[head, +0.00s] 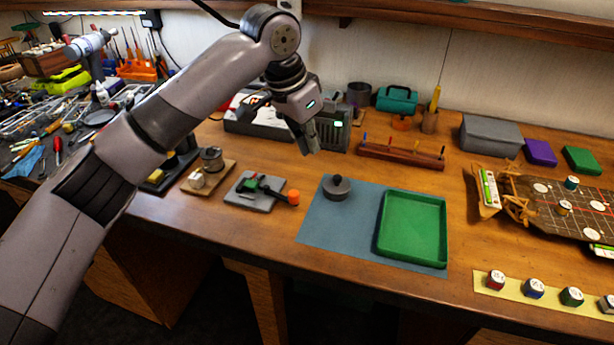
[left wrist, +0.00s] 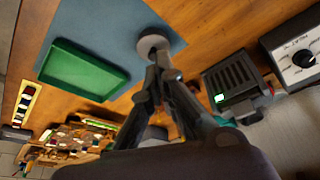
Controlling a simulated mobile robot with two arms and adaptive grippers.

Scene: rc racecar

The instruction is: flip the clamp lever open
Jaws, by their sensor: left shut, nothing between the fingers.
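The clamp (head: 248,187) is a small green and dark device on a grey base plate near the table's front. Its dark lever (head: 275,193) lies low toward the right and ends in an orange knob (head: 293,197). My left gripper (head: 309,147) is above the table, up and to the right of the clamp, apart from it and pointing down. Its fingers are together and empty, and they also show in the left wrist view (left wrist: 160,72). The clamp cannot be made out in the left wrist view. My right gripper is in neither view.
A blue-grey mat (head: 320,225) holds a dark round lidded piece (head: 337,187) and a green tray (head: 412,259). A wooden plate with a metal cylinder (head: 212,160) stands left of the clamp. A dark grey box device (head: 335,133) stands behind the gripper.

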